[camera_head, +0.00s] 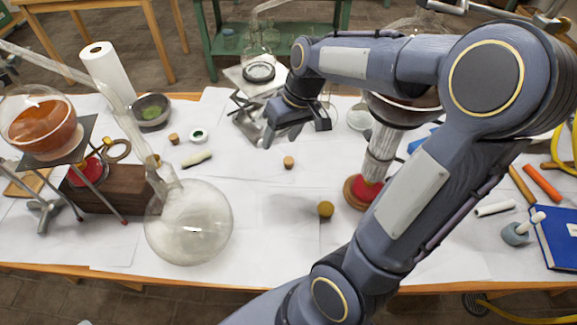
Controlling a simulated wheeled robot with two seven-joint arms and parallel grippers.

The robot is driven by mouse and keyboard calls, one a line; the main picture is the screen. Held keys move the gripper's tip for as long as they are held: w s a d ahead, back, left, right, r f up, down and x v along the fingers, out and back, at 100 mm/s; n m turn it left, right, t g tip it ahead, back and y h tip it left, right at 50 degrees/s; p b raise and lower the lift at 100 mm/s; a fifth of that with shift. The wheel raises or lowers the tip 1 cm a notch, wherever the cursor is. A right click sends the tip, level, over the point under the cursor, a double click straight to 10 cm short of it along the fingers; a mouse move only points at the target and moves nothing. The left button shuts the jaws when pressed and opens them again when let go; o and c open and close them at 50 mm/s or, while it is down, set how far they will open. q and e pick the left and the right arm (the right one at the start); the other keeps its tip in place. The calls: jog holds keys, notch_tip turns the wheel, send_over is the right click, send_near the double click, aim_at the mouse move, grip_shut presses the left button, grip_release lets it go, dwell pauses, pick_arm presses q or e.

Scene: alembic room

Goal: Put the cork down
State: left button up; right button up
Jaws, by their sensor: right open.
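A larger cork (325,209) stands on the white paper covering the table, near the middle front. A smaller cork (289,162) stands farther back, below my right gripper in the picture. Another small cork (173,138) stands at the left, near a white and green ring. I cannot tell which cork the task means. My right gripper (296,131) is open above the back middle of the table, with no cork visible between its fingers. It is apart from the corks. My left gripper is out of view.
A round glass flask (188,224) lies at the left front beside a brown wooden block (110,190). The paper at the middle front is clear.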

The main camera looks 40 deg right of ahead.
aim_at(288, 159)
jog(key=w+d+f+n+g+h+b, duration=0.1)
jog(key=w+d+f+g, duration=0.1)
jog(key=w+d+f, duration=0.4)
jog(key=w+d+f+n+g+h, duration=0.1)
jog(key=w+d+f+g+h, duration=0.2)
jog(key=f, duration=0.6)
jog(key=shift+t+y, duration=0.6)
jog(key=f, duration=0.4)
jog(key=a+f+p, duration=0.1)
jog(key=f, duration=0.2)
jog(key=shift+s, duration=0.4)
jog(key=shift+f, duration=0.4)
jog(key=shift+c, duration=0.4)
jog(key=c, duration=1)
jog(key=shift+r, duration=0.1)
jog(key=shift+c, duration=0.2)
